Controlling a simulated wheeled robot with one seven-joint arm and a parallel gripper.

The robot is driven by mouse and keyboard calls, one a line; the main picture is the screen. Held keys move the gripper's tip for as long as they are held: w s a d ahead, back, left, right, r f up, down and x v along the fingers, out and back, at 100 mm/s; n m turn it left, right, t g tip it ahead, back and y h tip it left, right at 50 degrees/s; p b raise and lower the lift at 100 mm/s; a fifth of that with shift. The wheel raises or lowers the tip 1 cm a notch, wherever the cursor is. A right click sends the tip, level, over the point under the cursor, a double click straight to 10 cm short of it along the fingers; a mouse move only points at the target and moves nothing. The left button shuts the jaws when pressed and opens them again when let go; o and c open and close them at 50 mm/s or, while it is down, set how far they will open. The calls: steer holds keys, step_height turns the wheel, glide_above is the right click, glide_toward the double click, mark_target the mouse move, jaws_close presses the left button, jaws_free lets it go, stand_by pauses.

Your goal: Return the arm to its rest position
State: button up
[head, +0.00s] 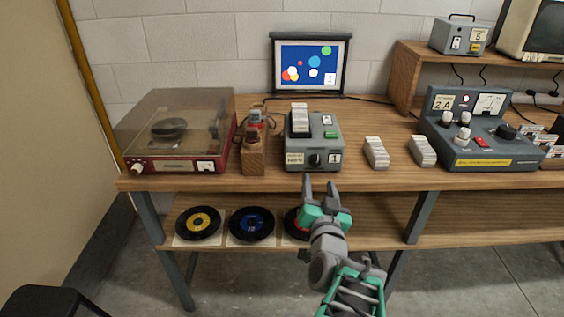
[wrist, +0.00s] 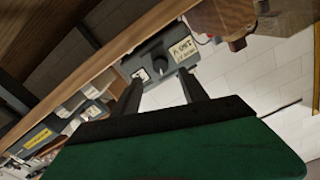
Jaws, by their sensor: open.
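My gripper (head: 320,188) is open and empty in the head view. It is in front of the bench's front edge, below the grey device with the dial (head: 315,150). Its two dark fingers point up and away toward the bench, apart from each other. In the wrist view the fingers (wrist: 160,88) are also spread with nothing between them. The grey device (wrist: 160,62) shows tilted beyond the fingertips. My arm reaches up from the bottom right of the head view and hides part of the lower shelf.
The wooden bench (head: 215,181) carries a record player (head: 180,130), a wooden block stand (head: 253,155), card stacks (head: 376,152) and a control console (head: 480,130). Records (head: 198,222) lie on the lower shelf. A black stool (head: 45,300) stands at bottom left. Open floor lies in front.

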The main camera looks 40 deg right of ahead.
steer(key=w+a+n+g+y+p, duration=0.2)
steer(key=w+a+n+y+p, duration=0.15)
steer(key=a, duration=0.35)
steer(key=w+a+n+g+y+p, duration=0.1)
steer(key=w+a+n+y+p, duration=0.3)
steer(key=a, duration=0.4)
steer(key=s+a+r+n+g+y+p, duration=0.2)
steer(key=s+a+r+g+p, duration=0.3)
steer(key=s+a+g, duration=0.3)
steer(key=s+a+n, duration=0.1)
steer(key=s+a, duration=0.2)
steer(key=a, duration=0.1)
steer(key=shift+s+g, duration=0.35)
steer(key=shift+g, duration=0.05)
steer(key=shift+n+y, duration=0.25)
